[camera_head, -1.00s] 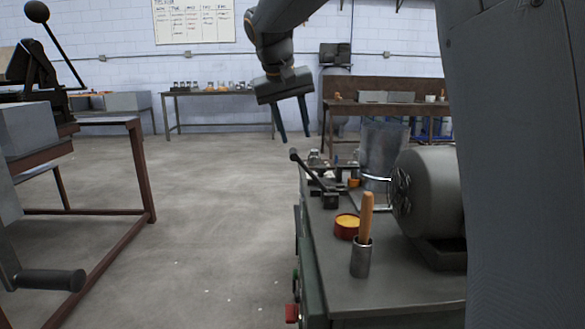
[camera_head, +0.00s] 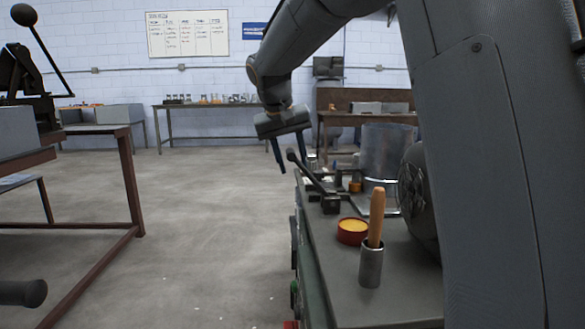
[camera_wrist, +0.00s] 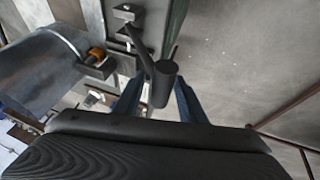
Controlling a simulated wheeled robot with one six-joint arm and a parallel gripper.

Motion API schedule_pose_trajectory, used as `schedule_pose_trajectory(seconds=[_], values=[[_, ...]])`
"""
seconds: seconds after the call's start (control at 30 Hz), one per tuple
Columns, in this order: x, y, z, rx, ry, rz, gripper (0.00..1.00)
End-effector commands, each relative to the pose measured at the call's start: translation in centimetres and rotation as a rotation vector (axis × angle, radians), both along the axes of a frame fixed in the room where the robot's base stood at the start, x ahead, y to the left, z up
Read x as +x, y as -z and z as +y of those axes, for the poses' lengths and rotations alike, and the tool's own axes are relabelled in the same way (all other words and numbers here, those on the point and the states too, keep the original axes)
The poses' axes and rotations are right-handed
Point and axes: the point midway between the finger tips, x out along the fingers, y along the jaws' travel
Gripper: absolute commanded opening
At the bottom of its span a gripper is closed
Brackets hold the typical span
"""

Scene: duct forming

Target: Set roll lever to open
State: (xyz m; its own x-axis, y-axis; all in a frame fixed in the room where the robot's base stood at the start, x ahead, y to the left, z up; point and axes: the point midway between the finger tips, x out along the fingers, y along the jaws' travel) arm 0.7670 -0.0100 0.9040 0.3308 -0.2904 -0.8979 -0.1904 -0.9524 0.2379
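A dark lever with a rounded grip (camera_head: 292,156) rises at a slant from a small black block (camera_head: 331,204) on the left edge of a green-sided bench. I take it as the roll lever. My gripper (camera_head: 296,166) points down at the lever's upper end, its blue fingers apart. In the wrist view the lever's cylindrical grip (camera_wrist: 163,84) shows between the two fingers of my gripper (camera_wrist: 157,92). I see no finger clearly touching it. Part of the right finger is hidden behind the lever in the head view.
A curved metal sheet (camera_head: 386,150), a round red tin (camera_head: 352,231), and a metal cup (camera_head: 371,265) with a wooden handle (camera_head: 377,217) stand on the bench. Another machine with a ball-topped lever (camera_head: 24,15) is at left. Open floor (camera_head: 200,220) lies between.

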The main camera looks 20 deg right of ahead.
Motion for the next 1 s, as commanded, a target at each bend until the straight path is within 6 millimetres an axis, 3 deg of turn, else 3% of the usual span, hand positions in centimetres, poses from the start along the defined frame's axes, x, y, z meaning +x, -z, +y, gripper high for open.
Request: schedule_pose_trajectory(seconds=[0.13, 0.43, 0.67, 1.0], values=[[0.38, 0.97, -0.19, 0.000, -0.002, -0.001, 0.37], [0.43, 1.09, -0.26, 0.000, -0.002, -0.002, 0.37], [0.43, 1.09, -0.26, 0.000, -0.002, -0.002, 0.00], [0.35, 0.80, 0.31, 0.016, -0.010, -0.004, 0.00]])
